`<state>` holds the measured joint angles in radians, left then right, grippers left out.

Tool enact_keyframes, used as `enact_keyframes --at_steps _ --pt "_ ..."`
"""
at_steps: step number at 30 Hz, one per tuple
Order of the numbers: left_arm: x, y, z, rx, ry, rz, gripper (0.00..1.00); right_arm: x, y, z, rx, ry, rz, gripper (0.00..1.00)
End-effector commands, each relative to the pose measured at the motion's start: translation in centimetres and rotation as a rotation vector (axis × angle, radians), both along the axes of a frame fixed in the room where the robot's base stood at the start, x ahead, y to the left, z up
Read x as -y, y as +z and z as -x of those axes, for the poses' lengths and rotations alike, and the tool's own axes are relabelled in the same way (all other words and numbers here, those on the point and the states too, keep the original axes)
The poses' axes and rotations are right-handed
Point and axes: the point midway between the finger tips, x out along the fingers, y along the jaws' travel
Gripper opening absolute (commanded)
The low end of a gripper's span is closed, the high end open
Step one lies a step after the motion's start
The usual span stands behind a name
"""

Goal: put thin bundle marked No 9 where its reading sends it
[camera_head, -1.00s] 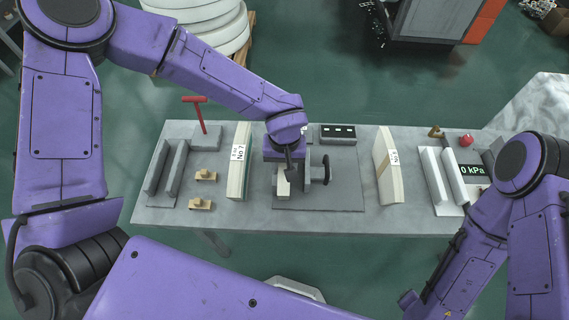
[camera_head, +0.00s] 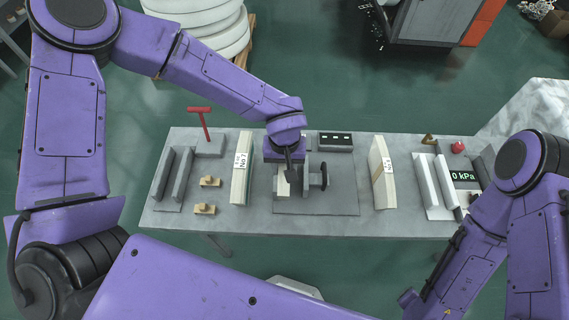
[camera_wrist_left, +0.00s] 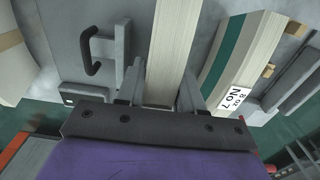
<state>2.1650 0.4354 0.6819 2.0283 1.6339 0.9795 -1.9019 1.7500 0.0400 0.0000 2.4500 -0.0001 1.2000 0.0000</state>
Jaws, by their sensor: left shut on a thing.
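My left gripper (camera_head: 288,166) points down at the middle of the table, beside a grey press-like fixture (camera_head: 312,180) with a dark handle. In the left wrist view its fingers (camera_wrist_left: 158,92) are shut on a thin pale bundle (camera_wrist_left: 172,45) of layered sheets. The bundle's lower end also shows in the head view (camera_head: 283,186), at the left side of the fixture. No mark can be read on it. My right arm is at the lower right; its gripper is out of view.
A thicker bundle marked 8 oz No 7 (camera_head: 241,180) stands left of the gripper. Another labelled bundle (camera_head: 378,180) stands right. Grey rails (camera_head: 182,174), a red-handled stand (camera_head: 209,146), a small dark box (camera_head: 336,139), white rails (camera_head: 424,178) and a 0 kPa display (camera_head: 464,176) surround them.

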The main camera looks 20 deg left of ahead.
Motion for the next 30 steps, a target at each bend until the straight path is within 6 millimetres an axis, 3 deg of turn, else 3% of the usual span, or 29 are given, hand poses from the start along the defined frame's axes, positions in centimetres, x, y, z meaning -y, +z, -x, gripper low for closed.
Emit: enact_keyframes --at_steps 11,30 --pt "0.0 2.6 -0.1 0.001 0.000 0.001 0.00 0.0 3.0 0.0 0.000 0.000 0.000 0.66" --pt "0.0 6.6 -0.1 0.002 0.001 0.000 0.00 0.0 2.8 0.0 0.000 0.000 0.000 0.66"
